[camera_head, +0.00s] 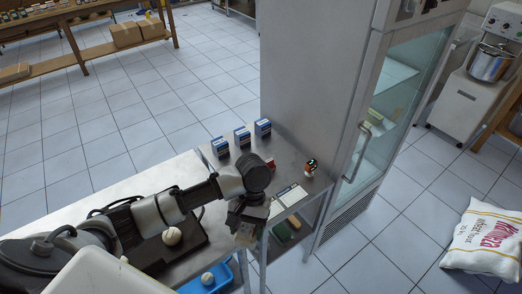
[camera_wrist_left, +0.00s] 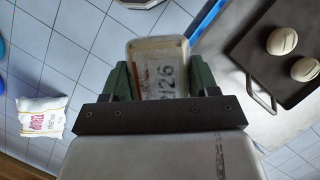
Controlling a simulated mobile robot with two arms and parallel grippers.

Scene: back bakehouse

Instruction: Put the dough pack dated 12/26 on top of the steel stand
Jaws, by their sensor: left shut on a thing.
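My left gripper (camera_head: 245,222) is shut on a clear dough pack (camera_wrist_left: 158,52) with a pale lid or film. Its printed date ends in "2/26"; the first part is not clear. The pack (camera_head: 246,238) is small and partly hidden by the gripper in the head view. The left gripper (camera_wrist_left: 160,82) holds it between two green fingers, over the floor gap at the near side of a steel-topped stand (camera_head: 228,176). The stand is beside the tall steel fridge. My right gripper is not in view.
Three blue boxes (camera_head: 242,137) line the stand's far edge. A red-and-black round thing (camera_head: 310,167) and a clipboard (camera_head: 289,195) lie nearer. Dark trays hold dough balls (camera_head: 171,236) on the left bench. A blue crate (camera_head: 222,277) and flour sack (camera_head: 484,243) also show.

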